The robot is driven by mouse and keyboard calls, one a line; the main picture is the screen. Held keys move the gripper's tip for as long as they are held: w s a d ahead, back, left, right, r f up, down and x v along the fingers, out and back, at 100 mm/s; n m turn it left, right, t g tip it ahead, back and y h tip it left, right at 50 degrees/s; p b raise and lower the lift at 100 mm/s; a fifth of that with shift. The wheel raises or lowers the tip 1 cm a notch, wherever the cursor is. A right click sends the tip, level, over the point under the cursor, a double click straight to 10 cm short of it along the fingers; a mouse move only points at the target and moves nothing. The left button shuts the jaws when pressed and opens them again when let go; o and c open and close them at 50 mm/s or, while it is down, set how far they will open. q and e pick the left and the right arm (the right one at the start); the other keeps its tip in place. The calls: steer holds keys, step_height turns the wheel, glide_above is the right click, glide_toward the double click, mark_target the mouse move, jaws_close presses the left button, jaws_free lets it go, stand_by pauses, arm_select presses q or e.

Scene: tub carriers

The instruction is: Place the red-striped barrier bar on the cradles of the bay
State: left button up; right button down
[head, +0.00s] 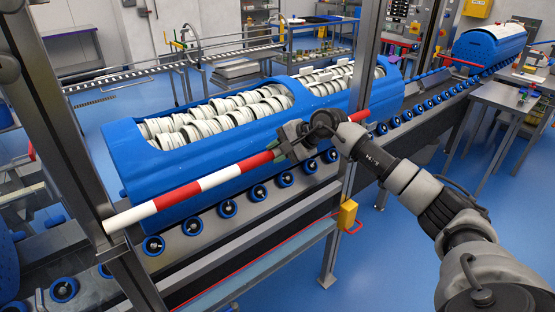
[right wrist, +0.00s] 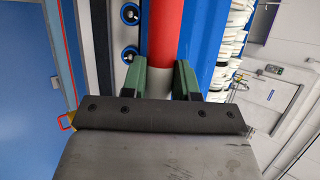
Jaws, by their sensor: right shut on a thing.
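The red-striped barrier bar (head: 220,178), red and white, runs slantwise in front of the blue tub carrier (head: 180,190). My right gripper (head: 284,147) is shut on it right of its middle. In the right wrist view the bar (right wrist: 165,35) lies between the green fingers of the gripper (right wrist: 170,82). The bar's left end overlaps the left post (head: 65,130) in the picture. Its right end shows by the right post (head: 365,60). I cannot make out the cradles or tell whether the bar touches them. My left gripper is not in view.
A yellow box (head: 347,214) is at the lower right post. Another blue carrier (head: 490,42) stands farther along the line.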

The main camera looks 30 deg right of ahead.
step_height(320, 180, down, 4)
steer(key=shift+w+f+p, duration=0.1)
steer(key=shift+p, duration=0.7)
steer(key=c, duration=0.8)
jaws_free()
steer(key=shift+c, duration=0.2)
